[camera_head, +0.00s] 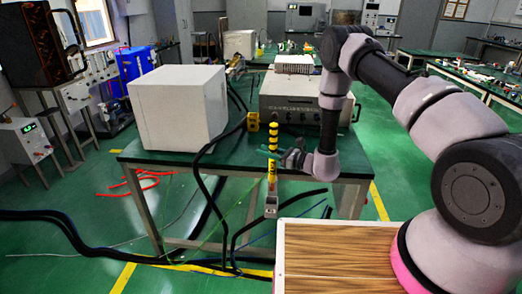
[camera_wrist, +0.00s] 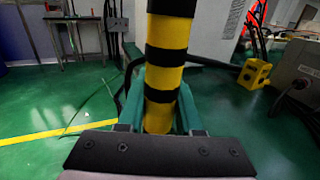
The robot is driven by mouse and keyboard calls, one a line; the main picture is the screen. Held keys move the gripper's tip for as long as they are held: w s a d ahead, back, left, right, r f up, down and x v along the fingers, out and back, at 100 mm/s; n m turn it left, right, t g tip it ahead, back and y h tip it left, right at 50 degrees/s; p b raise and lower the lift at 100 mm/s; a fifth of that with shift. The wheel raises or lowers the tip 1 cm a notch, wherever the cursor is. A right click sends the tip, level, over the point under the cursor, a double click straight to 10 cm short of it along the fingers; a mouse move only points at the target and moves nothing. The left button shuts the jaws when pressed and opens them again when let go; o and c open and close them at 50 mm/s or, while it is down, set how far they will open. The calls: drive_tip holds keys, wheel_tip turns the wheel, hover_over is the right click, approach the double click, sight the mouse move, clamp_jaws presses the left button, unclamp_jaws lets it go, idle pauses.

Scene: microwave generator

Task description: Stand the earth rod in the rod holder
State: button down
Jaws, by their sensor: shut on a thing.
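The earth rod (camera_head: 273,134), yellow with black bands, is upright in my gripper (camera_head: 271,152) in front of the table's near edge. Its lower end carries a grey piece (camera_head: 271,205), which shows below the tabletop's level in the head view. In the wrist view the rod (camera_wrist: 166,62) stands between the green fingers of my gripper (camera_wrist: 158,104), which are shut on it. A small yellow block with dark openings (camera_head: 253,121), seemingly the rod holder, is behind and slightly left of the rod. It also shows at the right of the wrist view (camera_wrist: 255,74), apart from the rod.
A white box (camera_head: 180,108) stands on the left of the green table (camera_head: 225,162), and a grey cabinet (camera_head: 300,97) behind on the right. Black cables (camera_head: 205,190) hang over the near edge and run along the floor. A wooden-topped surface (camera_head: 335,255) is at the front.

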idle(0.4)
drive_tip(key=shift+f, duration=6.65)
drive_tip(key=c, duration=0.5)
unclamp_jaws()
drive_tip(key=v, duration=1)
drive_tip(key=shift+s+d, duration=0.25)
drive_tip(key=shift+d, duration=0.1)
